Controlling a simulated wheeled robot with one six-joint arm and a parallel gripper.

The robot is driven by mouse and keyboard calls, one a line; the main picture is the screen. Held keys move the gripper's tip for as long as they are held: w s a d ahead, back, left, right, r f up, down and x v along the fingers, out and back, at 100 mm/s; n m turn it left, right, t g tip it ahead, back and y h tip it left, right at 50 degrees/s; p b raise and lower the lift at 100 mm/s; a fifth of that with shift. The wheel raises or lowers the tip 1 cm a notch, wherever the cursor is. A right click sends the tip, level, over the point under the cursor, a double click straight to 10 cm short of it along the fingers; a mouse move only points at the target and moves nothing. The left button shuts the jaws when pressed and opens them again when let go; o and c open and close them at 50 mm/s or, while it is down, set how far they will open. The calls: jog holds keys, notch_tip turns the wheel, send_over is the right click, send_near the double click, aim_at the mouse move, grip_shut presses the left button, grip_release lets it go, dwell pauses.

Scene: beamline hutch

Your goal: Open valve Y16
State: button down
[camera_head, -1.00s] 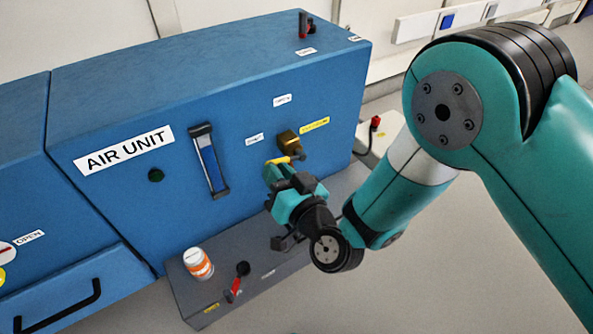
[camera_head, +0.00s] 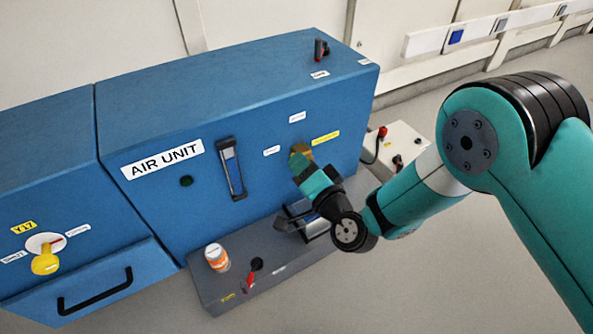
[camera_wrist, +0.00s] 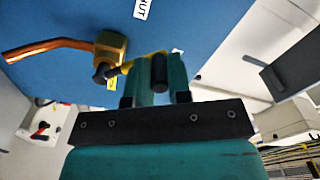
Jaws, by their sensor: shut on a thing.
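The blue air unit (camera_head: 260,135) carries a brass valve (camera_head: 305,150) on its front face, beside a yellow tag (camera_head: 325,138) too small to read. In the wrist view the brass body (camera_wrist: 110,45) has a yellow lever (camera_wrist: 135,63), with a copper pipe (camera_wrist: 45,48) running left. My gripper (camera_head: 301,168) is at the valve in the head view. In the wrist view its teal fingers (camera_wrist: 161,80) are shut on the lever's outer end. The lever is mostly hidden behind the gripper in the head view.
A yellow-handled valve tagged Y17 (camera_head: 45,260) is on the left cabinet. A grey ledge (camera_head: 285,285) below bears an orange-and-white bottle (camera_head: 217,257) and a red lever (camera_head: 250,278). A white box (camera_head: 405,138) stands right of the unit. Open floor lies in front.

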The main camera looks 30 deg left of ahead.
jog(key=shift+w+d+r+m+p, duration=0.3)
jog(key=shift+w+d+m+p, duration=0.25)
jog(key=shift+m, duration=0.8)
jog(key=shift+w+d+r+m+p, duration=0.3)
jog(key=shift+w+m+p, duration=0.4)
jog(key=shift+m, duration=0.7)
jog(key=shift+w+d+r+m+p, duration=0.25)
jog(key=shift+w+d+m+p, duration=0.35)
jog(key=shift+m, duration=0.75)
jog(key=shift+w, duration=0.25)
jog(key=c, duration=1.1)
grip_release()
jog(key=shift+o, duration=0.2)
jog(key=shift+a, duration=0.1)
jog(key=shift+s+b, duration=0.1)
jog(key=shift+b, duration=0.2)
